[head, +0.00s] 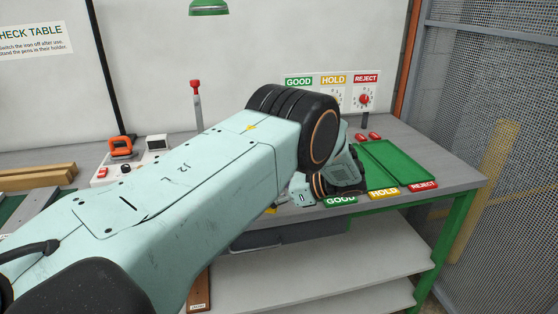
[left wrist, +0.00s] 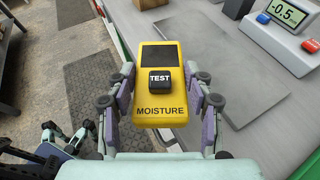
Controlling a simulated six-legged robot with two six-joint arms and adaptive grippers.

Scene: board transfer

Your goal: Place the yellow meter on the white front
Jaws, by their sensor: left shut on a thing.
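The yellow meter (left wrist: 160,55) has a dark screen, a black TEST button and the word MOISTURE. My left gripper (left wrist: 158,90) is shut on its two sides in the left wrist view. The meter is over the grey table (left wrist: 235,105), near its edge; I cannot tell whether it touches the surface. In the head view my left arm covers most of the gripper and the meter. A second gripper, apparently my right one (left wrist: 68,142), shows at the lower left of the left wrist view, off the table; its opening is unclear. I cannot single out the white front.
A white device with a -0.5 display (left wrist: 285,18) stands at the upper right of the left wrist view. In the head view green trays (head: 400,160) marked GOOD, HOLD and REJECT lie at the right. A red-topped lever (head: 196,100) stands behind my arm.

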